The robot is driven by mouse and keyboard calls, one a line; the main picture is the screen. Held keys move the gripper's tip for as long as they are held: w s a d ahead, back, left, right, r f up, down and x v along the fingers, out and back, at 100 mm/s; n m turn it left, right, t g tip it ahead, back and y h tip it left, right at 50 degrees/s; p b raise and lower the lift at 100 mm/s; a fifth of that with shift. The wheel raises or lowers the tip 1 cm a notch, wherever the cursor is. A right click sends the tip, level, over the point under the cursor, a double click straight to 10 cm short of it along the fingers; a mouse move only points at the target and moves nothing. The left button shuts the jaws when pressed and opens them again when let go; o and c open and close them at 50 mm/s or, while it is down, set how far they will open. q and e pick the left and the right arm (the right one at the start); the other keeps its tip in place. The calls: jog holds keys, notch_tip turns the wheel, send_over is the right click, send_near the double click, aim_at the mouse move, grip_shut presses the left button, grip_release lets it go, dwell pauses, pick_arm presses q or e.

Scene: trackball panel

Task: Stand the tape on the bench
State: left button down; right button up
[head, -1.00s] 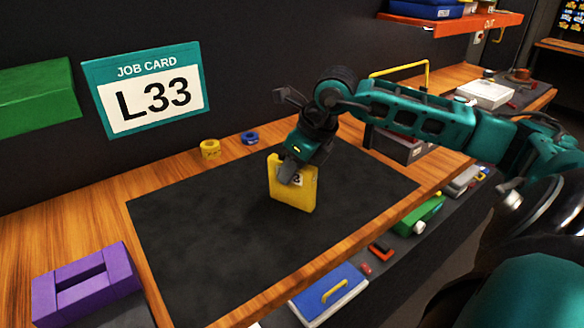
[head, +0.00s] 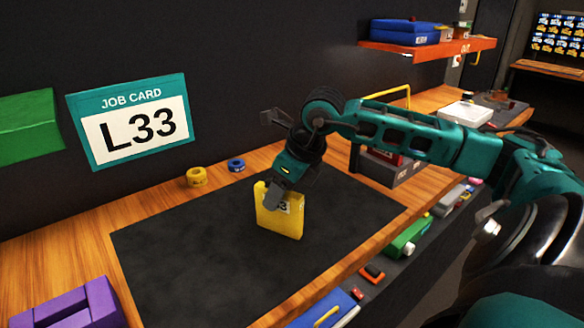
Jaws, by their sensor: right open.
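A flat yellow case (head: 278,222) with a white label, possibly the tape, stands upright on the dark mat (head: 190,265) on the wooden bench (head: 60,240). The end of the label's text, which looks like a 3, shows beside my finger. My right gripper (head: 270,197) is at the case's upper edge, pointing down. One finger overlaps the near face of the case; the other finger is hidden. The jaws are open, and I cannot tell whether they touch the case. My left gripper is not in view.
A yellow roll (head: 197,177) and a blue roll (head: 236,165) lie behind the mat. A purple block (head: 75,308) is at front left. A grey bin (head: 375,170) stands beyond my right arm. The mat around the case is clear.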

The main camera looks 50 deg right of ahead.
jog(key=b+v, duration=0.2)
jog(key=v, duration=0.8)
jog(key=shift+s+r+b, duration=0.1)
jog(key=shift+r+b, duration=0.1)
jog(key=shift+b, duration=0.1)
jog(key=shift+r, duration=0.15)
jog(key=shift+s, duration=0.1)
